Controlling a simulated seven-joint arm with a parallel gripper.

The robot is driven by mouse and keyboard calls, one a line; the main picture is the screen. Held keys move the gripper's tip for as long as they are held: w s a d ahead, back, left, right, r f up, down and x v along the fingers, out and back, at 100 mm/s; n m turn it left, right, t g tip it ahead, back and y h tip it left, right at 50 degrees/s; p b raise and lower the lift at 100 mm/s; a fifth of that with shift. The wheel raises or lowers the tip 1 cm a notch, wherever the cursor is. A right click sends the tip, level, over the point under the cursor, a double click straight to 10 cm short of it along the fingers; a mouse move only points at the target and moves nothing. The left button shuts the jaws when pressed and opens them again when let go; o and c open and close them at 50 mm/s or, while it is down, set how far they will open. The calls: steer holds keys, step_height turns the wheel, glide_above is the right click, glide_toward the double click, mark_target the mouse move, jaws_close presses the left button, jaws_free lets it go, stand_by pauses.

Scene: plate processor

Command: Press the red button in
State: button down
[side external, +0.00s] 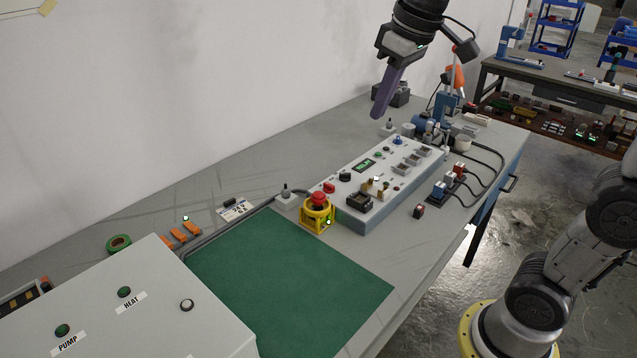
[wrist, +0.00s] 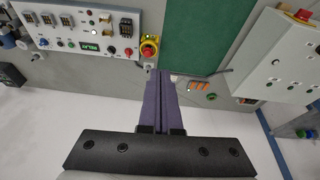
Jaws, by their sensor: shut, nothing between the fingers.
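A red mushroom button (side external: 318,198) sits inside a yellow guard (side external: 317,216) at the near left end of a grey-blue control panel (side external: 375,190). A smaller red button (side external: 329,187) is on the panel face just beside it. In the wrist view the guarded red button (wrist: 148,51) is just beyond the fingertips, with the smaller red one (wrist: 128,51) to its left. My gripper (side external: 377,114) has long purple fingers, shut and empty. It hangs tilted in the air well above the panel's far side, touching nothing. Its fingers also show in the wrist view (wrist: 159,76).
A white box (side external: 150,310) with PUMP and HEAT buttons stands at the near left; the wrist view shows another red button (wrist: 302,16) on it. A green mat (side external: 285,280) lies clear. Cables and connectors (side external: 440,188) crowd the panel's right. A wall stands behind.

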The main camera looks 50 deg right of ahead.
steer(key=w+d+f+g, duration=0.2)
steer(key=w+f, duration=0.2)
steer(key=w, duration=0.8)
steer(key=g, duration=0.1)
glide_above(319, 194)
step_height(319, 194, down, 8)
steer(key=shift+w+d+f+m+g, duration=0.1)
steer(key=shift+f+m+g, duration=0.1)
steer(key=shift+m+g, duration=0.1)
step_height(319, 194, down, 14)
steer(key=shift+f, duration=1.15)
step_height(319, 194, up, 16)
steer(key=shift+w+f, duration=0.15)
steer(key=shift+f, duration=0.1)
